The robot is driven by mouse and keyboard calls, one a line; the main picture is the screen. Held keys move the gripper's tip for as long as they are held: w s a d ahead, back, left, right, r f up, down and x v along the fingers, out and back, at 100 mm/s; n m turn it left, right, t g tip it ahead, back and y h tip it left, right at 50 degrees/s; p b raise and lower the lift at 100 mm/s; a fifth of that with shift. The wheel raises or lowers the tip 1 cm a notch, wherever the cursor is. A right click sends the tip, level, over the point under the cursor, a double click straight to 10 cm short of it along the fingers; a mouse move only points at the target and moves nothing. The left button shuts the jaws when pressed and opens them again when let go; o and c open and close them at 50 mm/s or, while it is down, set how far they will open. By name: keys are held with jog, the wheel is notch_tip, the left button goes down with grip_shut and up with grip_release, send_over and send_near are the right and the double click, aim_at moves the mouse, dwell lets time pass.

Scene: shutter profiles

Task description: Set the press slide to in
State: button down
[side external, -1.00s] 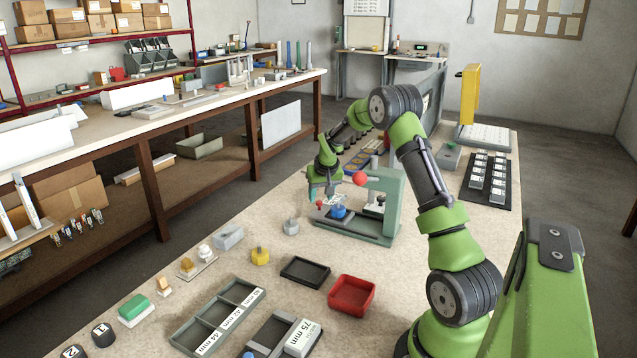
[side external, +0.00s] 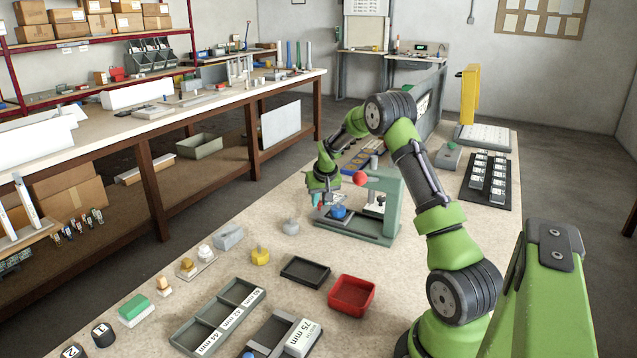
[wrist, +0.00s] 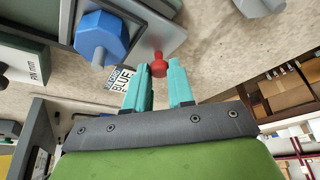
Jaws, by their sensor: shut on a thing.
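The green press (side external: 386,218) stands on the bench, with a red ball (side external: 360,178) on its lever. Its grey slide (wrist: 165,38) carries a blue part (side external: 338,212), which shows large in the wrist view (wrist: 100,38). The blue part sits on the left, outer side of the press. A small red knob (wrist: 159,66) is at the slide's end, between my teal fingertips. A label reading BLUE (wrist: 121,78) lies beside the blue part.
A black tray (side external: 305,271) and a red bin (side external: 351,294) are nearer. Bare bench lies between them and the press.

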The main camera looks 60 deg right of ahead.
aim_at(329, 211)
jog(key=shift+s, duration=1.8)
jog(key=c, duration=1)
grip_release()
jog(key=v, duration=1.7)
